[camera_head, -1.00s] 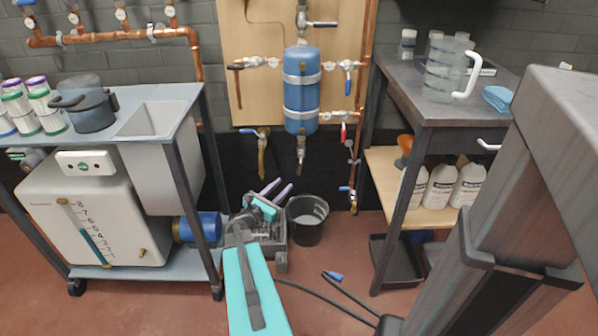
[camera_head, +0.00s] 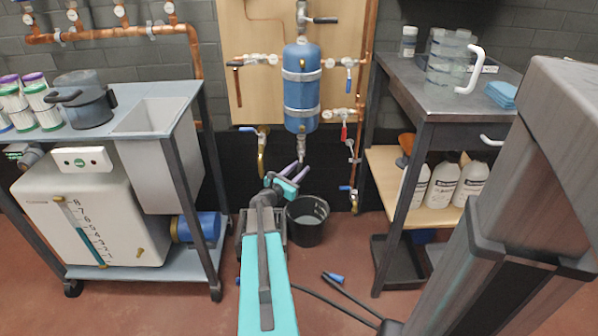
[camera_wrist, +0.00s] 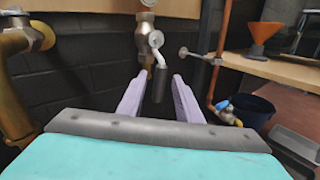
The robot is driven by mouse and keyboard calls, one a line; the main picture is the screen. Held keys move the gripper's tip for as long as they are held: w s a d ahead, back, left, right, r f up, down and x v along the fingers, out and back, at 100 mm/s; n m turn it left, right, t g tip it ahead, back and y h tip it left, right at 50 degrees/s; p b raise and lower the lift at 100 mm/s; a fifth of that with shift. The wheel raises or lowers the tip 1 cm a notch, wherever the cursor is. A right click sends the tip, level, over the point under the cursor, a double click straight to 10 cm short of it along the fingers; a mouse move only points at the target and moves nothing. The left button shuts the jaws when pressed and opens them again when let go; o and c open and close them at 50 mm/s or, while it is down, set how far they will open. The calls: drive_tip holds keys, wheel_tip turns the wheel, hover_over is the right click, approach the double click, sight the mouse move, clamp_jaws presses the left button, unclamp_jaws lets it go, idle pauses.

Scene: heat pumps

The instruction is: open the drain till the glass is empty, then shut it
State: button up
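A drain valve (camera_head: 302,146) hangs below a strapped blue vessel (camera_head: 301,88) on the wall board. In the wrist view the brass valve (camera_wrist: 149,42) has a bent white stem with a dark grey cylindrical end (camera_wrist: 160,82). My gripper (camera_head: 293,174) is just below it. In the wrist view my gripper (camera_wrist: 156,92) is open, its lavender fingers on either side of the grey end; contact cannot be told. A black bucket (camera_head: 308,233) stands below. A gauge glass (camera_head: 84,231) on the white tank (camera_head: 118,215) shows a blue column in its lower part.
A left cart (camera_head: 185,98) carries a pot and cans beside a grey basin. A right bench (camera_head: 430,102) holds a clear jug (camera_head: 446,62); bottles stand on its shelf. Copper pipes with a red-handled valve (camera_head: 344,132) flank the vessel. Hoses lie on the floor.

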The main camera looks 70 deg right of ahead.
drive_tip(key=shift+s+d, duration=0.1)
drive_tip(key=shift+d, duration=0.3)
clamp_jaws()
drive_tip(key=shift+a, duration=0.3)
drive_tip(key=shift+d, duration=0.1)
drive_tip(key=shift+w+d+r, duration=0.1)
drive_tip(key=shift+w, duration=0.1)
